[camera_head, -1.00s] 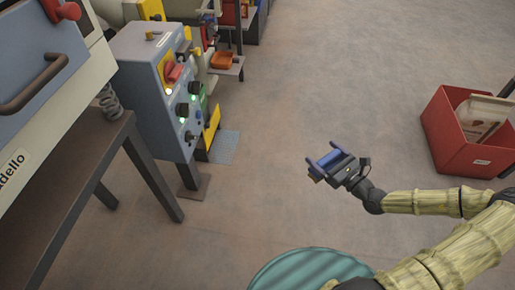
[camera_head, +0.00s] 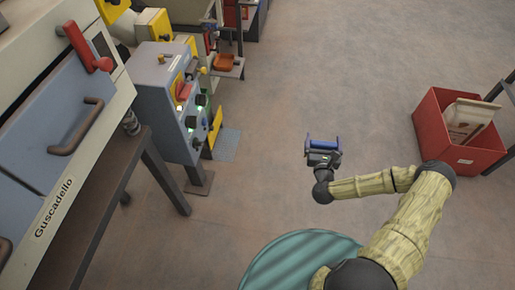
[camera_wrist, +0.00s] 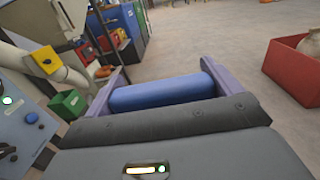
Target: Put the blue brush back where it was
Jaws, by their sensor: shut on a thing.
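My gripper (camera_head: 323,143) is in the middle of the head view, above open floor. It is shut on the blue brush (camera_head: 323,144), which shows as a blue bar between the two fingers. In the wrist view the brush (camera_wrist: 162,92) is a blue cylinder lying crosswise between the purple-grey fingers. Its underside and any bristles cannot be made out. The brush is held in the air and touches nothing else that I can see.
A grey-blue control box (camera_head: 165,100) with knobs and a dark table (camera_head: 110,170) with a Guscadello machine (camera_head: 65,135) stand at left. An orange tray (camera_head: 228,62) sits on a small stand behind. A red crate (camera_head: 455,160) holding sacks is at right. The floor between is clear.

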